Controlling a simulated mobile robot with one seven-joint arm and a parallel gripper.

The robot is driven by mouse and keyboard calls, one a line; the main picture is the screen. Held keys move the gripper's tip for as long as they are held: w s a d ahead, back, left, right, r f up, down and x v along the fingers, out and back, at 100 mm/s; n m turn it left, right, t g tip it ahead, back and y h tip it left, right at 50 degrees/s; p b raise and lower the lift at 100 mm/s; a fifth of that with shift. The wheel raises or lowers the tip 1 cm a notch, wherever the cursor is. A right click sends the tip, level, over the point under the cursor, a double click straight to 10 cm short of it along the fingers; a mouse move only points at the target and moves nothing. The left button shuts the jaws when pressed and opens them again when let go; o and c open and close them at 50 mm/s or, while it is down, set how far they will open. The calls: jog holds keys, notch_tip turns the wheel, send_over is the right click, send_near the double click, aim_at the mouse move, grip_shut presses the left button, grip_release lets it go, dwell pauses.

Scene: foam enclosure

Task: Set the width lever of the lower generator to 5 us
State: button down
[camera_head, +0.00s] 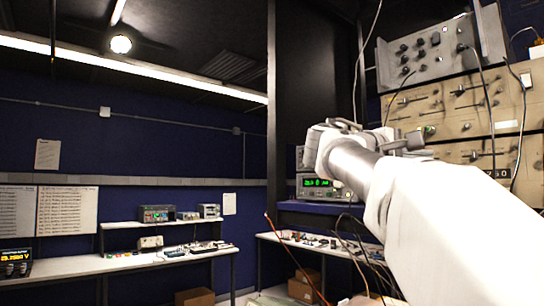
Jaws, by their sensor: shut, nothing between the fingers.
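Two beige generators with slider-like levers are stacked at the right. The upper generator (440,104) sits directly above the lower generator (505,146). Dark levers show on both fronts, but their labels are too small to read, so I cannot tell which is the width lever or its setting. My arm reaches in from the lower right and covers the left part of the lower generator. My gripper (424,134) is shut and empty, close in front of the generators' left side near their joint. I cannot tell whether it touches a lever.
A grey instrument with knobs (430,50) sits on top of the stack. Loose cables hang across the fronts. A meter with a green display (317,183) stands on the blue shelf left of my arm. Benches with parts (120,262) line the back; the left middle is open.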

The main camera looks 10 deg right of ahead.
aim_at(474, 155)
jog(key=d, duration=0.2)
jog(key=s+d, duration=0.1)
jog(key=d, duration=0.1)
jog(key=d+p, duration=0.1)
jog(key=d, duration=0.1)
jog(key=shift+s, duration=0.3)
jog(key=shift+s+d, duration=0.2)
jog(key=shift+s, duration=0.2)
jog(key=shift+s+d+f+b, duration=0.15)
jog(key=shift+s+d+b, duration=0.25)
jog(key=shift+s, duration=0.55)
jog(key=shift+w, duration=0.1)
